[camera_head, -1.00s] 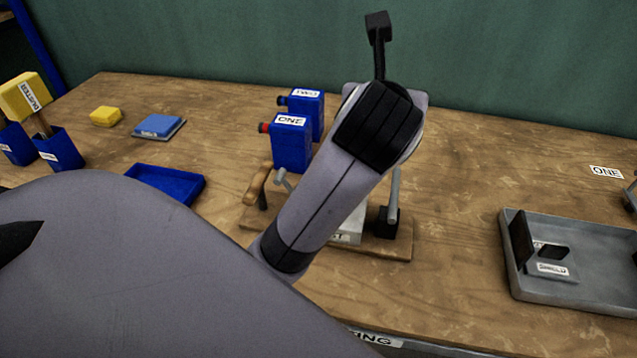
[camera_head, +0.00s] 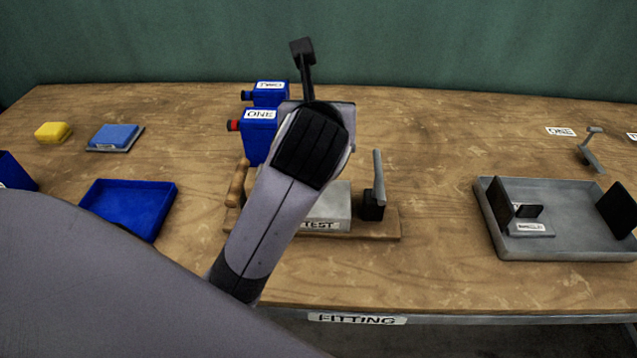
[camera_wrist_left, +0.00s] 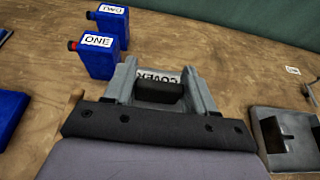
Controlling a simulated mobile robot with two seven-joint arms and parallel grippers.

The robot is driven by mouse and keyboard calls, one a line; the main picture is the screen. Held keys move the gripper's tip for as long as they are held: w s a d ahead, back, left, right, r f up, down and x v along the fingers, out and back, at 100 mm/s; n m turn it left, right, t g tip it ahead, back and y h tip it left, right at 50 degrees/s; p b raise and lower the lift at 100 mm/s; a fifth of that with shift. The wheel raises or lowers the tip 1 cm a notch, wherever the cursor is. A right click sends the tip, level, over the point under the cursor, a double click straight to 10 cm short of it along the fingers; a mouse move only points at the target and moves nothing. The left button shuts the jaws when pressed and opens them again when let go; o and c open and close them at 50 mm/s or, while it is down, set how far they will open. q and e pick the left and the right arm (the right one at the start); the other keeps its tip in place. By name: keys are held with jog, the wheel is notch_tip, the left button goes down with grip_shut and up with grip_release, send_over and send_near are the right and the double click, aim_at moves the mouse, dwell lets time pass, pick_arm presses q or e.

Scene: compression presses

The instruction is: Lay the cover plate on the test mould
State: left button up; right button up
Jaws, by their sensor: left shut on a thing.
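My left arm reaches from the left over the bench in the head view, and its wrist hides the gripper there. In the left wrist view my left gripper (camera_wrist_left: 158,92) is shut on the black handle of the cover plate, whose COVER label (camera_wrist_left: 160,76) shows between the grey fingers. The test mould (camera_head: 330,205) is a grey block with a TEST label on a wooden board (camera_head: 350,234), partly behind my forearm. The cover plate is hidden in the head view, so I cannot tell its height over the mould. My right gripper is not in view.
Blue containers ONE (camera_head: 258,138) and TWO (camera_head: 270,97) stand behind the board. A blue tray (camera_head: 128,205) is at left, a grey tray (camera_head: 560,245) with a labelled, black-handled piece at right. Bench between board and grey tray is clear.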

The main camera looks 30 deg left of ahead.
pick_arm(q)
notch_tip(320, 180, down, 14)
jog(key=b, duration=0.3)
jog(key=shift+f, duration=0.45)
jog(key=o, duration=1.3)
jog(key=shift+f, duration=0.1)
jog(key=shift+o, duration=0.2)
